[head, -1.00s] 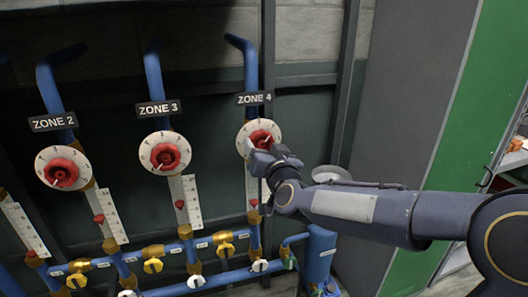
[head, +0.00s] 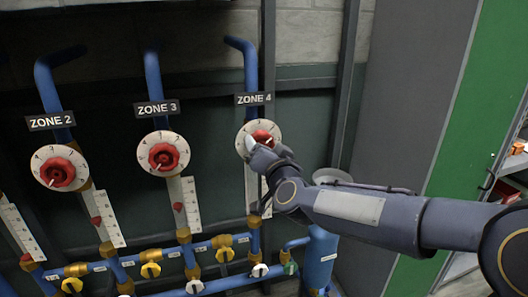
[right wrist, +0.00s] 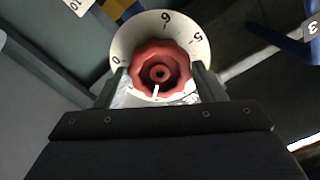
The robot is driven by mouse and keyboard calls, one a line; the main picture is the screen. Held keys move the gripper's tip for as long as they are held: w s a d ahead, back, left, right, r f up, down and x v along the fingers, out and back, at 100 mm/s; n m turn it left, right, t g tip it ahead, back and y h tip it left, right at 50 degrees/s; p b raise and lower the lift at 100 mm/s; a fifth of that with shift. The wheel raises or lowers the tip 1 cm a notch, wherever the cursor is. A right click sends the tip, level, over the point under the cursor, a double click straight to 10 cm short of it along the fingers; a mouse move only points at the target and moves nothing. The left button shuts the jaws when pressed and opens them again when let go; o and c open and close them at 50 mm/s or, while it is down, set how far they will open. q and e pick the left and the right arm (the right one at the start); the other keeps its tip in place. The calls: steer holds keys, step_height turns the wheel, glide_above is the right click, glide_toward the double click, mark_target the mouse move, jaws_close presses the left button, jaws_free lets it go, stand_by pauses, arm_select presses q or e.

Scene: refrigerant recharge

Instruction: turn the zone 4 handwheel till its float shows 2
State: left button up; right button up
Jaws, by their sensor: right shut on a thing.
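The zone 4 handwheel (head: 264,136) is a red knob on a white numbered dial under the ZONE 4 label (head: 254,99). My right gripper (head: 252,146) is shut on it; in the right wrist view the fingers flank the red knob (right wrist: 160,68), one on each side. Its white pointer mark lies toward the palm side. Digits 0, 6 and 5 show on the dial rim (right wrist: 188,30). The zone 4 scale (head: 265,194) is mostly behind my wrist, and its float is hidden, so I cannot read it. My left gripper is out of view.
The zone 3 handwheel (head: 163,156) and zone 2 handwheel (head: 58,172) stand to the left, with their scales below. Blue pipes with yellow valves (head: 151,270) run along the bottom. A grey and green cabinet (head: 470,100) is at the right.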

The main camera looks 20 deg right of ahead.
steer(key=o, duration=1)
steer(key=shift+c, duration=0.2)
steer(key=s, duration=0.7)
steer(key=shift+p, duration=0.45)
steer(key=shift+s+d, duration=0.1)
steer(key=shift+d, duration=0.05)
steer(key=s+d+f+n+g+y, duration=0.1)
steer(key=s+f+g, duration=0.3)
steer(key=s, duration=0.5)
steer(key=s+d+f+n+g+y, duration=0.1)
steer(key=s+f+g, duration=0.3)
steer(key=s+f, duration=0.4)
steer(key=s+d+f+n+g+y, duration=0.1)
steer(key=s+f+n+g, duration=0.1)
steer(key=s+f+g, duration=0.2)
steer(key=s+f, duration=0.3)
steer(key=s, duration=0.4)
steer(key=shift+d+n, duration=0.15)
steer(key=shift+n, duration=0.15)
steer(key=shift+s, duration=0.1)
